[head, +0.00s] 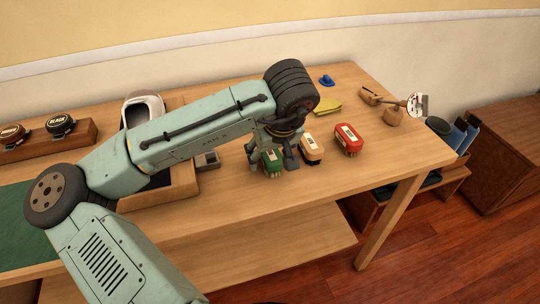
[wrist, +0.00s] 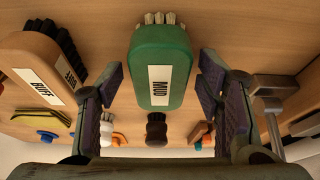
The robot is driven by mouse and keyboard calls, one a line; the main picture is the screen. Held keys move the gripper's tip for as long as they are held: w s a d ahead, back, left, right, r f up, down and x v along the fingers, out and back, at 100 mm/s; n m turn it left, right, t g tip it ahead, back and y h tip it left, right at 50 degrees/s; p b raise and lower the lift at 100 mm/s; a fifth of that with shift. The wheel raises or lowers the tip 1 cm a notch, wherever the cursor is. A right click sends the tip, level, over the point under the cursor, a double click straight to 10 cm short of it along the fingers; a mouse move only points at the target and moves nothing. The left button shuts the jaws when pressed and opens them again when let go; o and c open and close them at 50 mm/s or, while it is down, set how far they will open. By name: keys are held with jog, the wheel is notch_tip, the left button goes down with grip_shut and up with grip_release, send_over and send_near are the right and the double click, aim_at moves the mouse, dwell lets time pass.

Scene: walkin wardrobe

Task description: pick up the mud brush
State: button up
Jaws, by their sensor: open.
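The mud brush has a green back with a white "MUD" label and pale bristles. In the wrist view the mud brush (wrist: 160,62) sits in the middle, between my two fingers, with a gap on each side. In the head view the mud brush (head: 272,163) stands on the wooden table, partly hidden by my gripper. My gripper (head: 272,155) is open above and around it, and its spread fingers also show in the wrist view (wrist: 160,88). I cannot tell how far down the fingers reach beside the brush.
A tan "BUFF" brush (head: 311,150) stands close beside the mud brush, near one finger in the wrist view (wrist: 40,62). A red brush (head: 348,139) and yellow cloth (head: 327,106) lie farther right. A small metal-topped block (head: 207,160) is left. The table's front edge is near.

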jog(key=c, duration=1.3)
jog(key=shift+r, duration=0.15)
jog(key=shift+r, duration=0.5)
notch_tip(320, 180, up, 2)
jog(key=shift+r+b, duration=0.15)
jog(key=shift+b, duration=0.35)
jog(key=shift+s+d+r+b, duration=0.3)
jog(key=shift+s+b, duration=0.2)
jog(key=shift+s, duration=2.15)
jog(key=shift+s+d+r+b, duration=0.2)
jog(key=shift+s+d+b, duration=0.25)
jog(key=shift+s, duration=2.2)
jog(key=shift+s+d+r+b, duration=0.3)
jog(key=shift+s+b, duration=0.2)
jog(key=shift+s, duration=2.15)
